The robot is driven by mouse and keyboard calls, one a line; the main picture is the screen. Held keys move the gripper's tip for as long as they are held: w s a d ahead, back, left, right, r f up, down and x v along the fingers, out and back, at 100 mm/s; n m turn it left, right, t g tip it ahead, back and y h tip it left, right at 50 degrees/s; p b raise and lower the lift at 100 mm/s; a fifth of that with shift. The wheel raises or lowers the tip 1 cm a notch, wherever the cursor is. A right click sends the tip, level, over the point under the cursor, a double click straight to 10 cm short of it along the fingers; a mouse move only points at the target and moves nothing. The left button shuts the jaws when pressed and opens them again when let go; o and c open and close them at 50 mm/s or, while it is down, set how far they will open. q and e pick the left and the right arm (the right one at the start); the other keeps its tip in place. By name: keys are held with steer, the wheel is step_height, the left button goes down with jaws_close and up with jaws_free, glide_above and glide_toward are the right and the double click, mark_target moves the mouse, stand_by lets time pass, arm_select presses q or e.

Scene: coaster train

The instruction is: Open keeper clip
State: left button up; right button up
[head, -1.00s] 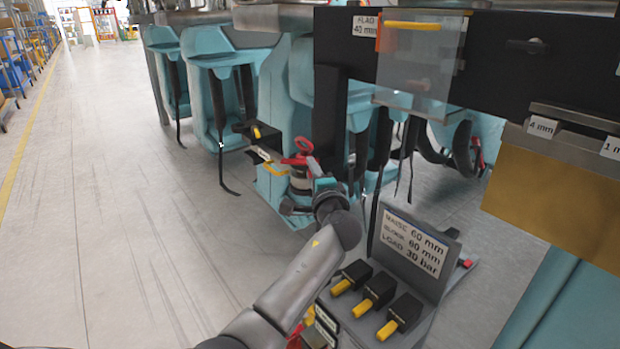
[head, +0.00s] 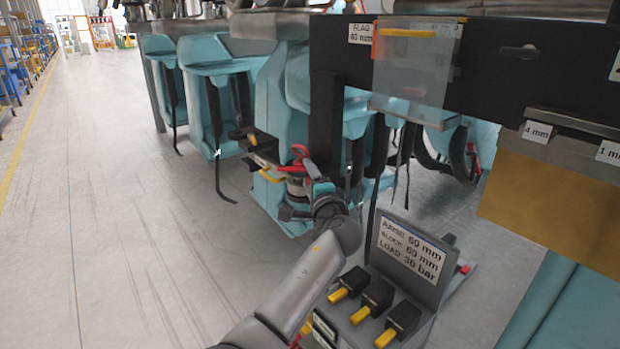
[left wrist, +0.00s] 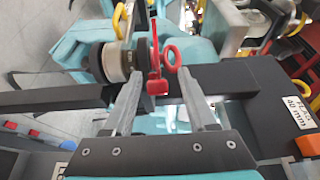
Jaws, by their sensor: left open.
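A red part with a ring and an upright lever (left wrist: 155,82), which looks like the keeper clip, sits beside a cream and black cylinder (left wrist: 117,62) in the left wrist view. In the head view the red part (head: 302,152) shows at the side of a teal seat unit. My left gripper (left wrist: 161,82) is open, its two grey fingers pointing at the red part, one on each side of its lower end. I cannot tell whether they touch it. In the head view my left gripper (head: 318,190) is partly hidden by its own wrist. My right gripper is not in view.
A grey control box (head: 410,255) with a sign and several yellow-tipped levers stands close to the right of my left arm. A dark beam (head: 490,60) with a clear flap hangs at upper right. Open floor (head: 130,220) lies to the left.

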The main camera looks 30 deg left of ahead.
arm_select(q)
steer(key=shift+s+d, duration=0.1)
steer(key=v, duration=1.5)
steer(key=shift+p, duration=0.3)
steer(key=s+d+f+m+g+h, duration=0.1)
steer(key=d+f+h, duration=0.15)
steer(key=f, duration=0.95)
steer(key=d+f+m+g+h, duration=0.15)
steer(key=f+h, duration=0.25)
steer(key=f, duration=0.8)
steer(key=s+f+g+h, duration=0.1)
steer(key=s+f+g, duration=0.1)
steer(key=s+f, duration=0.45)
steer(key=s+f+g+h, duration=0.15)
steer(key=s+f, duration=0.25)
steer(key=f, duration=0.6)
steer(key=s+f+n+g+h, duration=0.1)
steer(key=s+f, duration=0.4)
steer(key=s, duration=0.6)
steer(key=s+f+n+g+h, duration=0.1)
steer(key=s+f+n+g, duration=0.2)
steer(key=s, duration=0.8)
steer(key=s+f+n+g+h, duration=0.1)
steer(key=s+f+n+g, duration=0.1)
steer(key=s+f+n, duration=0.3)
steer(key=s+f, duration=0.4)
steer(key=s, duration=0.3)
steer(key=shift+a+h+b, duration=0.3)
steer(key=shift+a+b, duration=0.05)
steer(key=shift+a, duration=0.05)
